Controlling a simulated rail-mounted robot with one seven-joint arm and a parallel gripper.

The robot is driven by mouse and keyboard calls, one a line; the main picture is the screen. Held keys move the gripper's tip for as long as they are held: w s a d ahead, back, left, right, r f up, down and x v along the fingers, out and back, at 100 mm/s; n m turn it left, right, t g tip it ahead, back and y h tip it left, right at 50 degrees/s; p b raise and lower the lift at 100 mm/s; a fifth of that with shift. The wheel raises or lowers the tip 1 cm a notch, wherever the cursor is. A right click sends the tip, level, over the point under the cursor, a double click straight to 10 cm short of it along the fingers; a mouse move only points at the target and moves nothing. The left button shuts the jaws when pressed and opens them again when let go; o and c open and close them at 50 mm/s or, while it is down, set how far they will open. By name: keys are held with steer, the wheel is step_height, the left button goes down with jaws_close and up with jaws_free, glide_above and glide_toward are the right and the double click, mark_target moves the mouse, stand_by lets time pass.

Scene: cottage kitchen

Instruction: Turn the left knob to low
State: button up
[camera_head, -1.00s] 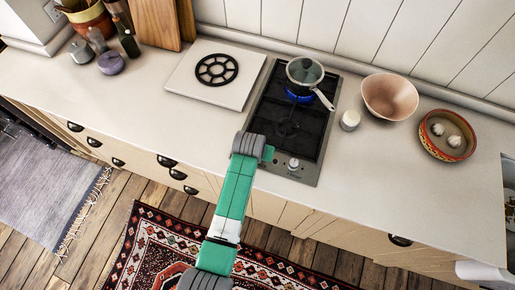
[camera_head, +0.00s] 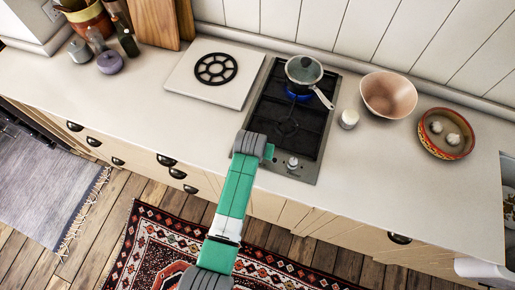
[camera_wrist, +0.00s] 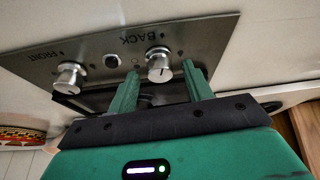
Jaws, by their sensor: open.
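The left knob (camera_wrist: 158,65), a silver knob with a dark pointer line, sits by the word BACK on the hob's metal panel. The wrist view is upside down, so it shows there on the right. My gripper (camera_wrist: 163,77) is open, with one green finger on each side of this knob; I cannot tell whether they touch it. In the head view my gripper (camera_head: 268,153) is at the hob's front left corner and hides the left knob. The other knob (camera_wrist: 70,75), by the word FRONT, is clear of the fingers and also shows in the head view (camera_head: 292,162).
A lidded pan (camera_head: 304,70) stands on the rear burner over a blue flame (camera_head: 297,97); its handle points front right. The front burner (camera_head: 287,127) is empty. A small white jar (camera_head: 348,119) and a pink bowl (camera_head: 388,95) stand right of the hob.

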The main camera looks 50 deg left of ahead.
steer(key=p+v, duration=0.1)
steer(key=v, duration=0.6)
steer(key=shift+s+r, duration=0.15)
steer(key=shift+r, duration=0.25)
steer(key=w+d+r+m+t+y+p, duration=0.1)
steer(key=w+d+r+t+p, duration=0.2)
steer(key=r, duration=1)
steer(key=w+d+r+m+t+p, duration=0.1)
steer(key=w+d+r+t, duration=0.35)
steer(key=r, duration=0.75)
steer(key=w+d+r+m+t+y+p, duration=0.1)
steer(key=w+d+r+t+p, duration=0.3)
steer(key=r, duration=0.9)
steer(key=s+d+r+m+t+h, duration=0.15)
steer(key=d+r, duration=0.25)
steer(key=r, duration=0.6)
steer(key=s+d+r+m+t, duration=0.1)
steer(key=s+d+r+t, duration=0.3)
steer(key=r, duration=0.6)
steer(key=s+d+r+t+h+p, duration=0.1)
steer(key=s+d+r+t, duration=0.1)
steer(key=s+d+r, duration=0.2)
steer(key=s+d+r+m+t+h+p, duration=0.1)
steer(key=s+d+r, duration=0.3)
steer(key=r, duration=0.7)
steer(key=shift+s+d+r+t+h+p, duration=0.2)
steer(key=shift+t+h+p, duration=0.15)
steer(key=shift+t, duration=0.25)
